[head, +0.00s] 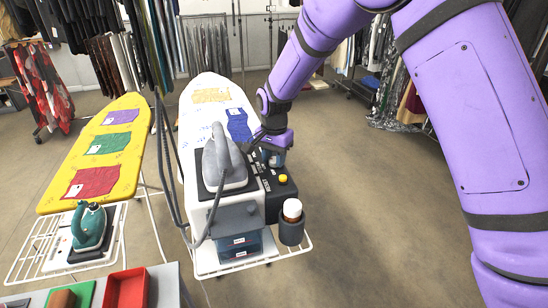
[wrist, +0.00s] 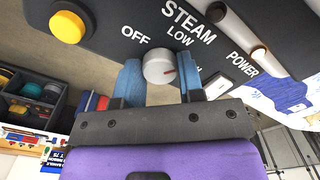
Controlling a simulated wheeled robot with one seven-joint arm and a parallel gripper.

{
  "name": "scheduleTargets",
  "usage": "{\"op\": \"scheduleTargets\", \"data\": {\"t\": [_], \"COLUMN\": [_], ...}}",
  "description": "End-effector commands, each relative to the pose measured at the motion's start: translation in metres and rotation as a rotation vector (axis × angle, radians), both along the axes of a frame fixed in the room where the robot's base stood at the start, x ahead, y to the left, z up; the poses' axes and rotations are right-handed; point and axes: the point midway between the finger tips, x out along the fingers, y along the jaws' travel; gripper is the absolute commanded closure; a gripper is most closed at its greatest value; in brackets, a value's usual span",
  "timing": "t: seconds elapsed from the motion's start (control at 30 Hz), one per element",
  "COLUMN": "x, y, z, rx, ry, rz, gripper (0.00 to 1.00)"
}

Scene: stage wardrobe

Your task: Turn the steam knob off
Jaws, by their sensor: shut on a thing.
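The steam knob (wrist: 160,66) is a round grey dial with a red mark. It sits on the dark control panel (wrist: 105,28) below the word STEAM, with OFF to its left and LOW just above it. Another label to its right is partly hidden. The red mark lies on the knob's right side, away from OFF. My gripper (wrist: 160,82) is shut on the knob, with one blue finger on each side. In the head view my gripper (head: 271,157) reaches down to the steam station (head: 240,213); the knob is hidden there.
A grey iron (head: 224,165) rests on the station. A yellow button (wrist: 68,27) and a POWER switch (wrist: 217,87) flank the knob. A bottle (head: 292,210) stands in a holder at the station's right. Open floor lies right of it.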

Motion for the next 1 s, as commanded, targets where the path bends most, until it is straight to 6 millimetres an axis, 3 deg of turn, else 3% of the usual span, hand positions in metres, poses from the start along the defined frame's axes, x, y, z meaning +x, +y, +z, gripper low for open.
{"op": "scheduleTargets", "data": {"t": [1.0], "x": [0.0012], "y": [-0.0007], "z": [0.0010], "rx": [0.000], "ry": [-0.002], "rz": [0.963], "gripper": [0.88]}}
